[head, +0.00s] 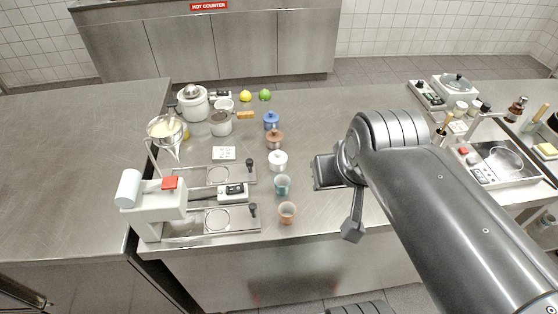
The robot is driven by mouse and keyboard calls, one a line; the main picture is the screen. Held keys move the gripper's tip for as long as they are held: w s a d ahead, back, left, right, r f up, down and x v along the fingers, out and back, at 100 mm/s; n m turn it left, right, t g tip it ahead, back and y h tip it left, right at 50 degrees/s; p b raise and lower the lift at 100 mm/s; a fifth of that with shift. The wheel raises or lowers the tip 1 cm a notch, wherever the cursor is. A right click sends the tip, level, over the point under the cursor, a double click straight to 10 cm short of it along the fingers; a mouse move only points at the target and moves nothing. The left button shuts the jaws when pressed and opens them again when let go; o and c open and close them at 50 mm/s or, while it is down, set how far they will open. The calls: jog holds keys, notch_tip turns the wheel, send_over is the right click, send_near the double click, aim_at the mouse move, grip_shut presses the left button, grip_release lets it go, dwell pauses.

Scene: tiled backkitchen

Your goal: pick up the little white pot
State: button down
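The little white pot (278,161) stands upright on the steel counter (320,125). It is in a row of small vessels, between a brown lidded pot (275,139) behind it and a teal cup (282,185) in front. My gripper (337,202) is to the right of the white pot in the picture, apart from it, with bare counter between them. The arm and wrist hide much of the gripper, so its opening does not show clearly. I see nothing held in it.
A blue pot (271,120) and a terracotta cup (287,212) continue the row. Lemon (245,96) and lime (265,95) lie behind.

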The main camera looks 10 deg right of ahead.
jog(key=c, duration=0.7)
grip_release()
jog(key=shift+c, duration=0.2)
jog(key=shift+w, duration=0.1)
jog(key=n+g, duration=0.2)
jog(key=g, duration=0.1)
send_near(278, 152)
notch_tip(278, 152, down, 2)
jog(key=d, duration=0.1)
jog(key=shift+y, duration=0.3)
jog(key=x, duration=0.5)
jog(key=shift+f, duration=0.15)
jog(key=shift+t, duration=0.3)
jog(key=shift+a+x, duration=0.15)
jog(key=shift+x, duration=1.2)
jog(key=shift+a+x, duration=0.15)
jog(key=shift+x, duration=1.2)
